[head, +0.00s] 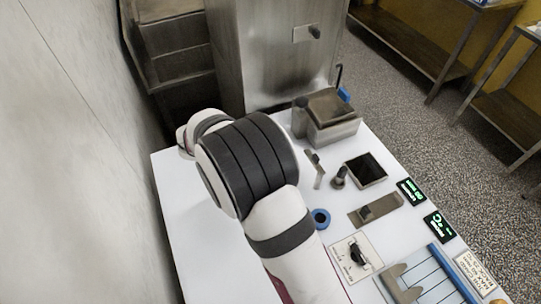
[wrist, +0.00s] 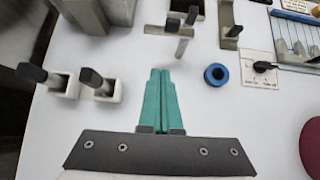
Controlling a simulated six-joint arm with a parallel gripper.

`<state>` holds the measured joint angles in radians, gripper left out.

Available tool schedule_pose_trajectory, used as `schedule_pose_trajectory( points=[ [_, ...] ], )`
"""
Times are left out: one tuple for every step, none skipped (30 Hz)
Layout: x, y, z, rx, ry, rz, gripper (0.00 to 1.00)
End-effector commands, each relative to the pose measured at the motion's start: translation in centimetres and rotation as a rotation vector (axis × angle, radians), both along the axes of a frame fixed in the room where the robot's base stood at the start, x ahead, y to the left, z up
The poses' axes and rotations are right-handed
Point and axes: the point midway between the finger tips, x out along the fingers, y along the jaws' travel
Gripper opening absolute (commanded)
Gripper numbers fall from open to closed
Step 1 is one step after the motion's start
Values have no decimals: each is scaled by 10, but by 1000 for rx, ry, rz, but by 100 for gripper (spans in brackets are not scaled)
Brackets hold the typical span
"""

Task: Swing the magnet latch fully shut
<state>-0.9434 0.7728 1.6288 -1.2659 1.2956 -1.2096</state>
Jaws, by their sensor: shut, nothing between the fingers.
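My gripper (wrist: 160,75) shows in the wrist view with its two teal fingers pressed together and nothing between them. It points at the bare white top, below a small grey upright post (wrist: 182,47) and left of a blue ring (wrist: 217,74). In the head view my arm hides the gripper. No part is clearly marked as the magnet latch. A slim metal lever piece (head: 317,169) stands near the metal box in the head view and may be it. I cannot tell how far it is swung. The gripper looks apart from every fixture.
Two pale blocks with black-tipped levers (wrist: 62,84) (wrist: 103,88) stand left of the gripper. A lidded metal box (head: 330,120), an open dark box (head: 365,170), a knob plate (head: 357,258) and a slatted rack (head: 425,278) stand on the white table (head: 190,220).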

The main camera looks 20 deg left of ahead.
Motion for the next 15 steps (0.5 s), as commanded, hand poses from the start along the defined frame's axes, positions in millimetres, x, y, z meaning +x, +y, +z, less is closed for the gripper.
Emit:
schedule_pose_trajectory(
  points=[
    [6,-6,-8,-3,2,-2,0],
    [9,-10,-13,-2,2,-3,0],
    [13,-14,-19,-2,2,-3,0],
    [17,-17,-24,-3,1,-3,0],
    [20,-20,-28,-2,2,-3,0],
    [24,-24,-34,-1,3,-3,0],
    [28,-28,-34,0,1,-4,0],
    [32,-32,-33,0,0,-4,0],
    [37,-36,-33,1,0,-4,0],
    [40,-39,-33,2,0,-3,0],
    [43,-42,-33,1,0,-4,0],
    [45,-45,-33,1,0,-4,0],
    [47,-46,-33,1,1,-3,0],
    [49,-48,-33,1,0,-2,0],
    [50,-49,-33,1,0,-2,0]
  ],
)
